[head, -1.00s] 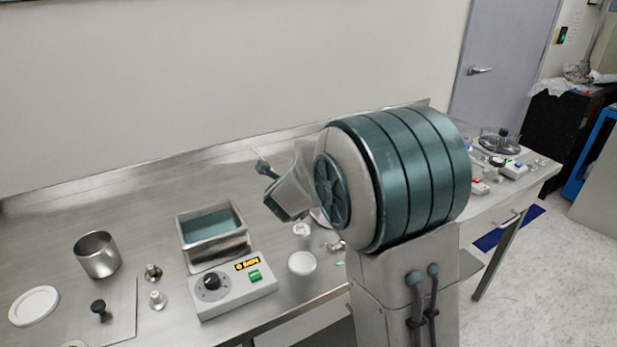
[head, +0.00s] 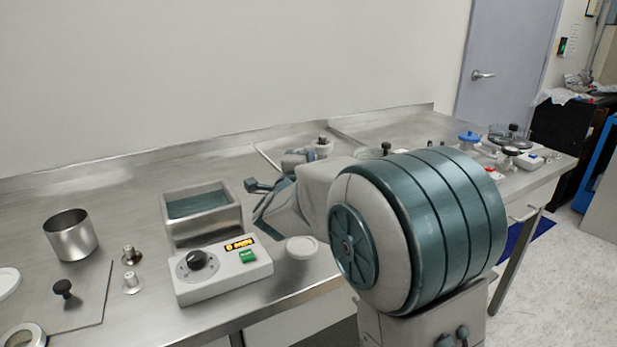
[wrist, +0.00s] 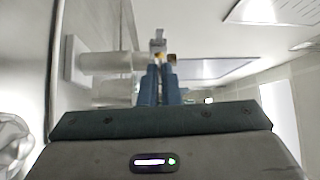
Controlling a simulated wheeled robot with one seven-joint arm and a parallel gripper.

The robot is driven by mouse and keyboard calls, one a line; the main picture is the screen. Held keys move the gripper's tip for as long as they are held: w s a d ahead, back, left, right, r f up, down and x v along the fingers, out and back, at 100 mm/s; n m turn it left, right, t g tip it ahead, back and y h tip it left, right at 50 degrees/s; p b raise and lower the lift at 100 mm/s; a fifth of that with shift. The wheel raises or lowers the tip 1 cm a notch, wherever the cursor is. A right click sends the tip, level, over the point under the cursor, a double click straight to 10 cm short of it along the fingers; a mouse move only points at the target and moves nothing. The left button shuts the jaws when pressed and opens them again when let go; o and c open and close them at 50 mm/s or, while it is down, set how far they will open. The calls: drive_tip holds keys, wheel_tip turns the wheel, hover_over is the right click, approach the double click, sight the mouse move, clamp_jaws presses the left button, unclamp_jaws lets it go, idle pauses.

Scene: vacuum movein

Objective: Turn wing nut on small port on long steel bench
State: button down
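In the wrist view the blue fingers of my gripper (wrist: 163,72) stand close together at the picture's middle. Just beyond their tips are a small silvery piece (wrist: 158,38) and a brass-coloured bit, perhaps the wing nut and its fitting. The wrist view is tilted, with the bench at the left, and a pale cylinder (wrist: 112,62) reaches from that side toward the fingertips. In the head view the bluish end of my arm (head: 298,158) is low over the bench, beside a small port-like fitting (head: 321,146) with a dark top. I cannot tell whether the fingers grip anything.
The long steel bench (head: 120,190) carries a control box (head: 222,270), a steel basin (head: 200,228), a metal cup (head: 70,236), a white lid (head: 301,247) and small fittings at left. More parts, including a blue knob (head: 468,138), stand at right behind my arm.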

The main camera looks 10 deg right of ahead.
drive_tip(key=shift+f+n+t+b, duration=0.4)
drive_tip(key=shift+n+b, duration=0.1)
drive_tip(key=shift+b, duration=0.6)
drive_tip(key=shift+d+r+b, duration=0.1)
drive_tip(key=shift+r+b, duration=0.1)
drive_tip(key=shift+b, duration=0.2)
drive_tip(key=c, duration=1.6)
unclamp_jaws()
drive_tip(key=shift+c, duration=0.2)
drive_tip(key=shift+r+n, duration=0.1)
drive_tip(key=shift+n, duration=0.2)
